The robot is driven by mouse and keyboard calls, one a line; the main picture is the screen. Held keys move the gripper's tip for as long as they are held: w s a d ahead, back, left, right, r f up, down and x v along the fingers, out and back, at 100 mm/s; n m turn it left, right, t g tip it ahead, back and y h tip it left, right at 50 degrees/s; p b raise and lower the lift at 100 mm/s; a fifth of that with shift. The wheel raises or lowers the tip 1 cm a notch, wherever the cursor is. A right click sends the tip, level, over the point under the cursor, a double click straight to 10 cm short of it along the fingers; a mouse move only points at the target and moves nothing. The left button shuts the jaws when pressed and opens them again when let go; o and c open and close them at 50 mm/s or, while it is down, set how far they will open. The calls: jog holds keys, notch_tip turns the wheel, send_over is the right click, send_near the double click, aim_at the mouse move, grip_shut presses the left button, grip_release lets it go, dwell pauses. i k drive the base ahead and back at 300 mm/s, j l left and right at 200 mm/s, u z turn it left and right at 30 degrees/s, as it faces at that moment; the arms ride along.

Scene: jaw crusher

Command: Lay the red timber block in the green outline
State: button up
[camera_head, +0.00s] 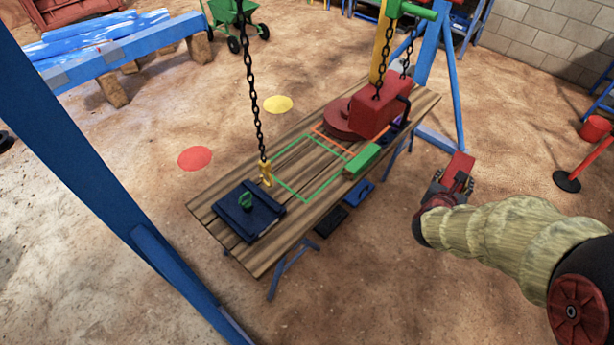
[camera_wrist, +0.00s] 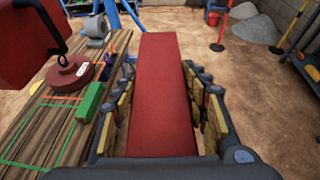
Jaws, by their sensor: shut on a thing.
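The red timber block (camera_wrist: 162,95) is a long red bar held between the fingers of my gripper (camera_wrist: 163,130) in the wrist view. In the head view my gripper (camera_head: 452,188) is to the right of the wooden table, clear of it, with the red block (camera_head: 460,166) in its jaws. The green outline (camera_head: 312,178) is drawn on the planks of the table (camera_head: 208,212), between a dark blue box and a green block. In the wrist view part of the outline (camera_wrist: 38,132) shows at left.
A green block (camera_head: 362,159) lies at the outline's right side. A red hanging block (camera_head: 378,105) and red disc (camera_head: 343,119) are beyond it, by an orange outline. A dark blue box (camera_head: 250,212) sits at the near end. Chains (camera_head: 253,95) and a blue post (camera_head: 100,165) stand around the table.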

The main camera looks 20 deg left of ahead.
aim_at(290, 175)
jog(key=k+u, duration=0.1)
jog(key=u, duration=0.35)
jog(key=k+u, duration=0.1)
jog(key=u, duration=0.3)
jog(key=k+j+u, duration=0.1)
jog(key=u, duration=0.35)
